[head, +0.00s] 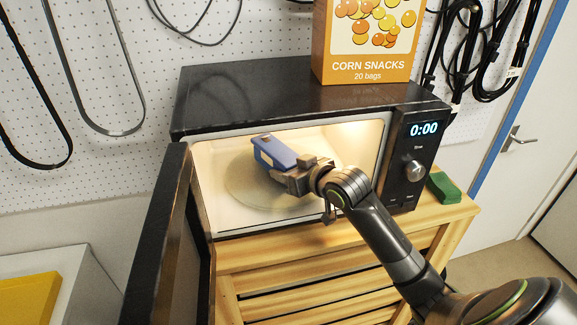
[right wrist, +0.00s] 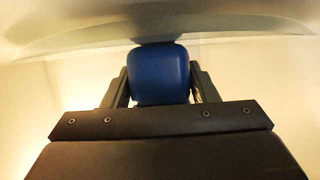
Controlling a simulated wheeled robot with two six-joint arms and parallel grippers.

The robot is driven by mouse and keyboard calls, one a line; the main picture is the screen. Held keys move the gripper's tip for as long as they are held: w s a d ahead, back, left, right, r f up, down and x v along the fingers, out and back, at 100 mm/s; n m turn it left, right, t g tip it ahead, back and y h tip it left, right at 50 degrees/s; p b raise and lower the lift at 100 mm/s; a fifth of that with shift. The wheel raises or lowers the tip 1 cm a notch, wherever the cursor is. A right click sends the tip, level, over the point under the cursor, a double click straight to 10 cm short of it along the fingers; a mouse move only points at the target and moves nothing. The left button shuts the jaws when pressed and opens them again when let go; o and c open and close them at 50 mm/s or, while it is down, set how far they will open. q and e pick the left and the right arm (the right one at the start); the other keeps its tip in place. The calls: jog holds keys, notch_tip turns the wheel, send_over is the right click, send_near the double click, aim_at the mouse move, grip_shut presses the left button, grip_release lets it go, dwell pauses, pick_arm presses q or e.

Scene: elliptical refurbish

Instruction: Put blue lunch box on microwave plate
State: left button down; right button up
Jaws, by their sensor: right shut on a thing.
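The blue lunch box (head: 272,152) is inside the lit, open microwave (head: 290,110), over the round glass plate (head: 240,190). My right gripper (head: 287,170) reaches in through the opening and is shut on the lunch box. The right wrist view shows the blue box (right wrist: 158,75) between the two fingers (right wrist: 158,88), with the plate's curved edge (right wrist: 70,45) beyond it. The box looks tilted in the head view. I cannot tell whether it touches the plate. My left gripper is not in view.
The microwave door (head: 165,240) stands open at the left. A corn snacks box (head: 366,45) stands on top of the microwave. The microwave rests on a slatted wooden stand (head: 300,262), with a green item (head: 443,187) at its right. A yellow object (head: 28,298) is at lower left.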

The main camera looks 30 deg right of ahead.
jog(key=shift+s, duration=0.2)
jog(key=shift+s+a+r, duration=0.1)
jog(key=shift+s, duration=0.3)
jog(key=o, duration=1.3)
jog(key=shift+f, duration=0.2)
jog(key=shift+c, duration=0.2)
jog(key=shift+r, duration=0.15)
jog(key=shift+s+r, duration=0.15)
jog(key=shift+s, duration=0.15)
jog(key=b+v, duration=0.2)
jog(key=v, duration=0.8)
jog(key=shift+s, duration=0.1)
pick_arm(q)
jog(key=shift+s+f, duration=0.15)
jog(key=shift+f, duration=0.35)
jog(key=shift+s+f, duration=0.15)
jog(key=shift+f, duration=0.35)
pick_arm(e)
jog(key=shift+s+r, duration=0.25)
jog(key=shift+s, duration=0.2)
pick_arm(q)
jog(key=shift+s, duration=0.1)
